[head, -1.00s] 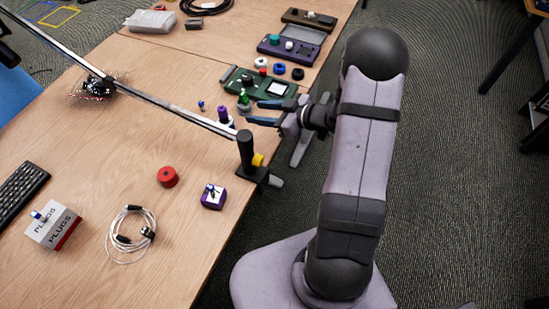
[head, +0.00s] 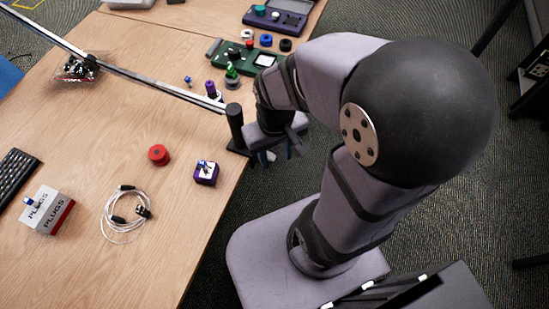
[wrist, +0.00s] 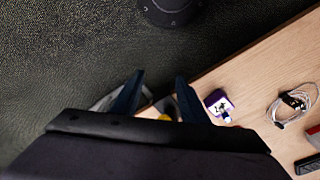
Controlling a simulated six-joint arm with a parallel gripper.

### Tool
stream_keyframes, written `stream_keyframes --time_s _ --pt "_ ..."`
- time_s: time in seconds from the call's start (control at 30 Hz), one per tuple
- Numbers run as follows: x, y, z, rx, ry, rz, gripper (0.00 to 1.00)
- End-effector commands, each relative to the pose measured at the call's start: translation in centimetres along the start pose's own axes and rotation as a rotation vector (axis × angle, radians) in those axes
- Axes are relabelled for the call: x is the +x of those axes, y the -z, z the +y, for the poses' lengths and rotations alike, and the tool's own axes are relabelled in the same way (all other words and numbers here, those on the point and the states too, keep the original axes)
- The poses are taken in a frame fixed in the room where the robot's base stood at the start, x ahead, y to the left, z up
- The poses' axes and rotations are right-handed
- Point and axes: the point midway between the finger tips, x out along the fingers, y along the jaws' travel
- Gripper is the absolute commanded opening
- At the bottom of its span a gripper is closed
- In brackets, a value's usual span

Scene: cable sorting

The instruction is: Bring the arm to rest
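My gripper (head: 278,154) points down beside the table's right edge, mostly hidden behind my arm in the head view. In the wrist view its two dark blue fingers (wrist: 157,88) stand apart with nothing between them. The floor and the table edge show beyond them. My arm is folded, with its elbow high at the right of the head view.
The wooden table (head: 110,150) holds a purple box (head: 205,172), a red disc (head: 159,155), a white coiled cable (head: 125,215) and a PLUGS box (head: 47,211). A black post (head: 235,125) stands at the edge close to my gripper. Open floor lies right.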

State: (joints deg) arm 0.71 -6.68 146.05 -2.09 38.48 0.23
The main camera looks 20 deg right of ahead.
Motion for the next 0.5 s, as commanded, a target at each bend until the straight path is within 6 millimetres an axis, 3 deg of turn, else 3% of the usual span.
stream_keyframes --time_s 0.13,0.5 --pt "-0.26 -1.34 -0.87 0.005 0.023 -0.036 0.40" --pt "-0.76 -1.34 -0.85 0.006 0.023 -0.038 0.40"
